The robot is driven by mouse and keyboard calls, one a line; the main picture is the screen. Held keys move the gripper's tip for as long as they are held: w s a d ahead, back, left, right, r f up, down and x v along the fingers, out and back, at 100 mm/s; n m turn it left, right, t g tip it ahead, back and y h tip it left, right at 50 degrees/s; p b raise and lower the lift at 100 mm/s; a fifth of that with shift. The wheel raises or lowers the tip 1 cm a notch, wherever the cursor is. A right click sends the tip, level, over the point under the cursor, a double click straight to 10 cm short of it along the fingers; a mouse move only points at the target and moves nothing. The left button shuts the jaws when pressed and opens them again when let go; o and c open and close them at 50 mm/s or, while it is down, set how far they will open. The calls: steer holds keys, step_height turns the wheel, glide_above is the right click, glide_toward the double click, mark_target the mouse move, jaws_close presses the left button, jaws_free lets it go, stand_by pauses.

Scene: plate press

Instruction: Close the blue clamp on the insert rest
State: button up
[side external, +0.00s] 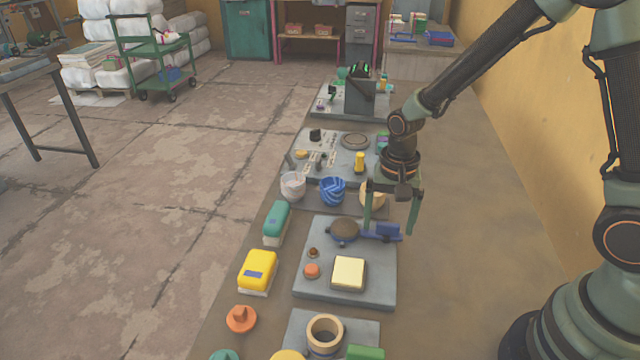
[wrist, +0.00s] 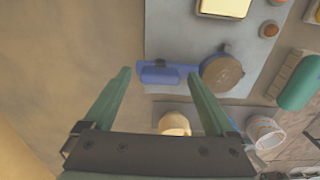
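The blue clamp (side external: 388,231) sits at the far right corner of a grey plate (side external: 318,290), its bar reaching off the plate edge. Beside it is a round brown disc (side external: 343,229) on a blue base, probably the insert rest. My gripper (side external: 390,231) is open and empty above the clamp. In the wrist view its green fingers (wrist: 157,73) appear on either side of the blue bar. Contact cannot be told.
The same plate carries a cream square pad (side external: 349,273) and an orange knob (side external: 312,270). A blue woven cup (side external: 332,191), a white cup (side external: 292,185) and a cream cup (side external: 372,195) stand behind. Green (side external: 277,222) and yellow (side external: 258,270) blocks lie left.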

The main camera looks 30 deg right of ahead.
mark_target(390, 224)
step_height(390, 224, up, 12)
stand_by(0.7)
steer(key=shift+r, duration=0.1)
steer(key=s+d+r+n+t, duration=0.3)
steer(key=s+r+n+t, duration=0.2)
steer(key=s+r+n, duration=0.2)
steer(key=shift+s+d+r+n+t, duration=0.3)
steer(key=shift+r+n, duration=0.35)
steer(key=shift+n, duration=0.45)
